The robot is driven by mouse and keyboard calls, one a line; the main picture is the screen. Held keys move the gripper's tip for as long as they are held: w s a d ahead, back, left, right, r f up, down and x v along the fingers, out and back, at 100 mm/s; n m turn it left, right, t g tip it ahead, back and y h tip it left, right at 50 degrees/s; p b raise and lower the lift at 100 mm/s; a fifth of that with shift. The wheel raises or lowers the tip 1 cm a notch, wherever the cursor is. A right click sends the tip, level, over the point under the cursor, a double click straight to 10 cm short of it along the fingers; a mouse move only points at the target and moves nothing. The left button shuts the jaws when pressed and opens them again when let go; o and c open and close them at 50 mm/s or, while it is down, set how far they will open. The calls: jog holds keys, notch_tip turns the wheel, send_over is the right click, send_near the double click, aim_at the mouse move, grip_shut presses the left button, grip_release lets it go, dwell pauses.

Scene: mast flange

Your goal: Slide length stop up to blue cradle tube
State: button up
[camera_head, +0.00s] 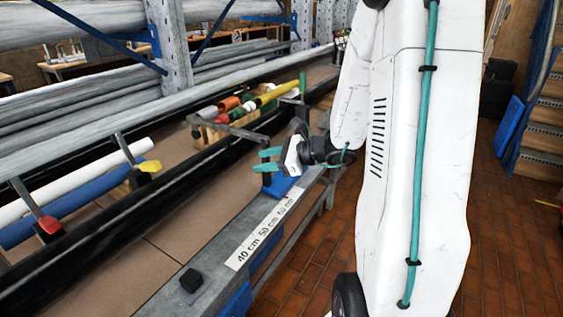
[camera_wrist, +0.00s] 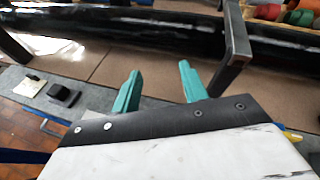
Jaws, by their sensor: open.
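My gripper (camera_head: 268,160) has two teal fingers, apart and empty, pointing left above the bench edge. The fingers also show in the wrist view (camera_wrist: 158,88) with nothing between them. A blue tube (camera_head: 85,200) lies at the left of the bench beside a white tube, well away from my gripper. A small black block (camera_head: 190,281) sits on the grey front rail, nearer the camera than my gripper; it may be the length stop. A dark block (camera_wrist: 62,95) also shows left of the fingers in the wrist view. A blue piece (camera_head: 283,187) is below my gripper.
A label strip (camera_head: 262,232) reading 40, 50 and 60 cm lies along the rail. A dark upright bracket (camera_wrist: 236,55) stands right of the fingers. A long black pipe (camera_head: 150,195) crosses the bench.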

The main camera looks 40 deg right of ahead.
aim_at(266, 161)
jog(key=w+d+f+m+t+h, duration=0.1)
jog(key=d+f+m+t+h, duration=0.15)
jog(key=d+f+m, duration=0.4)
jog(key=shift+n+h, duration=0.35)
jog(key=shift+n, duration=0.2)
jog(key=shift+w+a+f, duration=0.1)
jog(key=shift+w+a, duration=0.05)
jog(key=shift+w, duration=1)
jog(key=shift+w+a, duration=0.15)
jog(key=shift+w, duration=1.05)
jog(key=shift+w+a+f, duration=0.1)
jog(key=shift+w+a, duration=0.05)
jog(key=shift+w, duration=1)
grip_shut()
